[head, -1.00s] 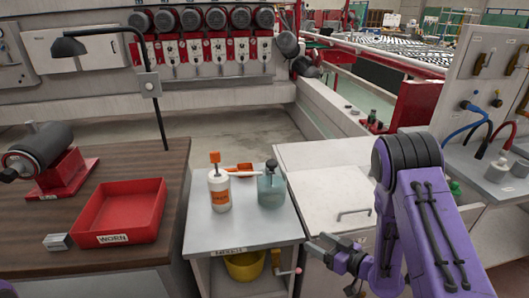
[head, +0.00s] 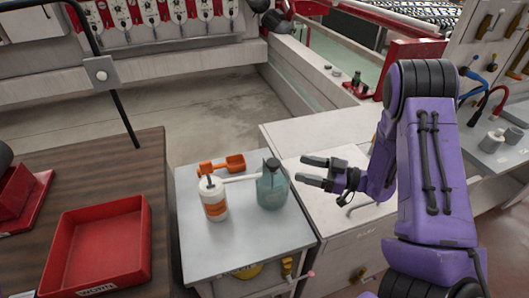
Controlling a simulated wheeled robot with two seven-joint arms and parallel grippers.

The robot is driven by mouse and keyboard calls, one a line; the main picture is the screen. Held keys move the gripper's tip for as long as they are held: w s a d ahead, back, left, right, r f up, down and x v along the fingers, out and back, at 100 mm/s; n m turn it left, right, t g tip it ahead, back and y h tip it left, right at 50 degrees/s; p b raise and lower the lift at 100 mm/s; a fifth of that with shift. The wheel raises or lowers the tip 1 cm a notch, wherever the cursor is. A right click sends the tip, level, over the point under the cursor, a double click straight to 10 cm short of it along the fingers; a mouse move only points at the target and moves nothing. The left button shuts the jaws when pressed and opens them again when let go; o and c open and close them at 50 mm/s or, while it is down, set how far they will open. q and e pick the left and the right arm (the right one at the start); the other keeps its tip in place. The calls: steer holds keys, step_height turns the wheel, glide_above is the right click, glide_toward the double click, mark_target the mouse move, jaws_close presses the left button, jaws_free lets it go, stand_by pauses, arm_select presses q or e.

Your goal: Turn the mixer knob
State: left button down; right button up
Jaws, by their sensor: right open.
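A small grey-topped cart (head: 240,247) stands in the middle. On its front right side is a yellow fitting (head: 287,268) with a rod ending in a pink tip (head: 309,274); I cannot tell whether this is the mixer knob. My right gripper (head: 302,171) is open and empty. In the picture its fingers point left, just right of a teal bottle (head: 271,190) on the cart, with a small gap between. My left gripper is out of view.
A white bottle with an orange label (head: 214,203) and an orange item (head: 234,163) are on the cart. A red tray (head: 62,243) lies on the wooden table at left. A white cabinet (head: 290,138) stands right of the cart, partly behind my right arm.

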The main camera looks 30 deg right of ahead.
mark_target(273, 161)
steer(key=x, duration=0.1)
steer(key=p+x, duration=0.1)
steer(key=x, duration=0.1)
steer(key=p+x, duration=0.1)
steer(key=x, duration=0.1)
steer(key=shift+s+a+r, duration=0.3)
steer(key=shift+a+r, duration=0.05)
steer(key=shift+r, duration=0.05)
steer(key=x, duration=0.1)
steer(key=p+x, duration=0.1)
steer(key=x, duration=0.3)
steer(key=shift+w+f, duration=0.15)
steer(key=shift+f, duration=0.1)
steer(key=shift+d, duration=0.1)
steer(key=c, duration=0.9)
